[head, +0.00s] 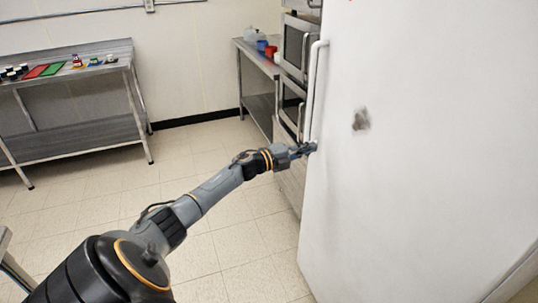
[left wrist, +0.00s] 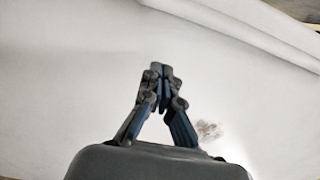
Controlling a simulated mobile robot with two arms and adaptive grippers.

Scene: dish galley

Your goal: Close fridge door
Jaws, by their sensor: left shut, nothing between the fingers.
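The fridge door (head: 420,150) is a large white panel with a dark smudge, filling the right of the head view. Its long white vertical handle (head: 312,90) runs along the door's left edge. My left gripper (head: 311,147) is shut and empty, its fingertips by the lower end of the handle, at the door's left edge. In the left wrist view, the shut fingertips (left wrist: 160,72) point at the white door surface (left wrist: 60,80); I cannot tell whether they touch it. How far the door stands open is not clear. My right gripper is out of view.
A steel counter with microwave-like ovens (head: 295,45) stands left of the fridge, close behind my gripper. A steel table (head: 75,75) with trays and small items stands at the far left wall. The tiled floor (head: 225,190) between is clear.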

